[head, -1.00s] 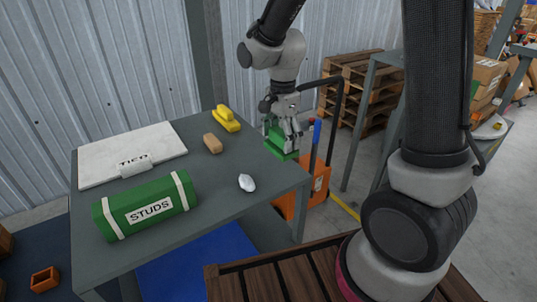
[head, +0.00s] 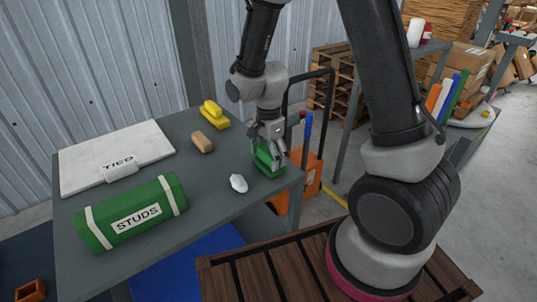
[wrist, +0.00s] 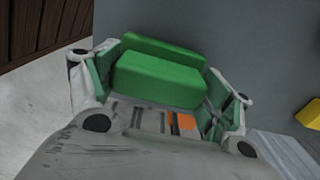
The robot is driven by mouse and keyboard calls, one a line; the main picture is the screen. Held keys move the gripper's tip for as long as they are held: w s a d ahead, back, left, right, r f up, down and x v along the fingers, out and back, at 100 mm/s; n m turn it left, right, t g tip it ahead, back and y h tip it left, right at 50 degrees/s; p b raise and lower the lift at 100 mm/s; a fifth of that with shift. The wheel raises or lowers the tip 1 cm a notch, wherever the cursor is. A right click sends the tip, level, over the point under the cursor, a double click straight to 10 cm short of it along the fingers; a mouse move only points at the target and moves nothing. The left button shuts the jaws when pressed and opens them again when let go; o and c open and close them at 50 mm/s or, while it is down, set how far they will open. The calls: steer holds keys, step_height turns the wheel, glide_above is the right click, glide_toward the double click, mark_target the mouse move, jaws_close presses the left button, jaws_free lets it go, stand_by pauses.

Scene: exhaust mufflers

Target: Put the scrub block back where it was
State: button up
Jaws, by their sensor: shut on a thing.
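A green block (head: 268,160) with a raised top part, which I take for the scrub block, is at the right corner of the grey table. My gripper (head: 270,142) points down from above with its fingers on either side of the block. In the wrist view the green block (wrist: 160,75) fills the space between the fingers (wrist: 160,95). My gripper is shut on it. The block is at or just above the tabletop; I cannot tell whether it touches.
On the grey table (head: 215,195) are a white crumpled piece (head: 238,183), a tan block (head: 202,142), a yellow block (head: 214,114), a green STUDS roll (head: 132,212) and a white board (head: 80,170). An orange cart (head: 312,172) stands beyond the right edge.

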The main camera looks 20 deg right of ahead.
steer(key=o, duration=1.2)
steer(key=shift+f, duration=0.1)
steer(key=shift+o, duration=0.2)
step_height(320, 180, up, 12)
steer(key=r, duration=0.1)
steer(key=s+d+r+n+t, duration=0.2)
steer(key=s+d+r+n, duration=0.5)
steer(key=s, duration=0.2)
steer(key=s+d+r+n+t, duration=0.2)
steer(key=s+d+r+n, duration=0.5)
steer(key=s, duration=0.3)
steer(key=shift+d, duration=0.45)
